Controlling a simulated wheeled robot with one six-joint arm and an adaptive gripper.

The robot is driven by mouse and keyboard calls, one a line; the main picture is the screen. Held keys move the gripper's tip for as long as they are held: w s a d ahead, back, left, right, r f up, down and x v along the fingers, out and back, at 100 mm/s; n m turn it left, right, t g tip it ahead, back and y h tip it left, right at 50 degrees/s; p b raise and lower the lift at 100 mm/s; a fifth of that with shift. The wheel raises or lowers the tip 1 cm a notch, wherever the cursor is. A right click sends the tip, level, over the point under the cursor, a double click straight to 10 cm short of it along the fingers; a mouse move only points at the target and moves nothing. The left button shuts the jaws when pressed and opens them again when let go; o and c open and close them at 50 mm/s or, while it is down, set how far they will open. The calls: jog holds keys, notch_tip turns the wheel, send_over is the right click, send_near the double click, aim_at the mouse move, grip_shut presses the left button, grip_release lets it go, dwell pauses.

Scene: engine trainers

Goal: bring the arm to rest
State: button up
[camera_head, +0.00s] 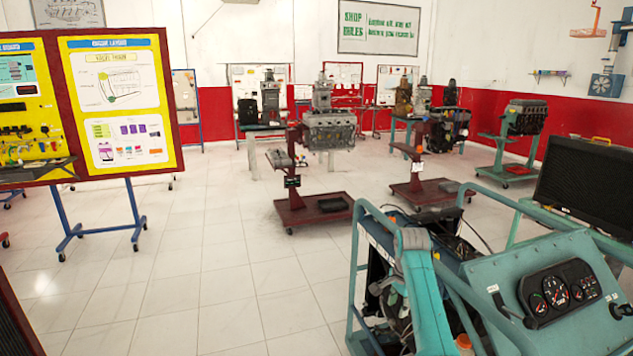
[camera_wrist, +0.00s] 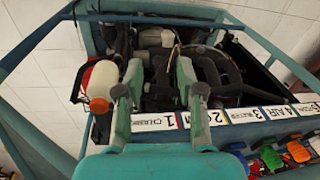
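My gripper (camera_wrist: 160,75) shows in the wrist view with its two teal fingers spread apart and nothing held between them. It is over the engine trainer (camera_wrist: 170,122), a teal frame with dark engine parts, hoses and a numbered label strip. I cannot tell how far above these parts the fingertips are. In the head view, a teal link of my arm (camera_head: 415,285) stands in front of the same trainer (camera_head: 560,255) at the lower right. The fingers cannot be made out there.
A white bottle with an orange end (camera_wrist: 101,86) is left of the fingers. Coloured connectors (camera_wrist: 272,156) lie at lower right. A dark monitor (camera_head: 590,185) stands behind the gauge panel (camera_head: 557,292). Yellow boards (camera_head: 118,95) stand left. The tiled floor (camera_head: 210,270) at centre left is clear.

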jog(key=s+a+f+n+t, duration=0.1)
jog(key=s+f+t, duration=0.1)
jog(key=s+f, duration=0.65)
jog(key=s+a+f+n+t, duration=0.1)
jog(key=s+f+n, duration=0.15)
jog(key=f, duration=1.15)
jog(key=s+f+n+t, duration=0.1)
jog(key=s+f, duration=0.2)
jog(key=s, duration=0.4)
jog(key=s+a+f+n+t, duration=0.1)
jog(key=s+f, duration=0.2)
jog(key=s, duration=0.5)
jog(key=s+f+n+t, duration=0.1)
jog(key=s+f, duration=0.2)
jog(key=s, duration=0.4)
jog(key=s+a+r+n+t, duration=0.15)
jog(key=s+r, duration=0.25)
jog(key=s, duration=0.6)
jog(key=s+d+r+n+t, duration=0.1)
jog(key=s+r+t, duration=0.15)
jog(key=s, duration=0.65)
jog(key=s+r+n+t, duration=0.1)
jog(key=s+r, duration=0.7)
jog(key=r, duration=0.3)
jog(key=s+r+n+t, duration=0.2)
jog(key=s+r, duration=0.5)
jog(key=r, duration=0.5)
jog(key=shift+s+a+n, duration=0.3)
jog(key=shift+s+a, duration=0.05)
jog(key=shift+a, duration=0.1)
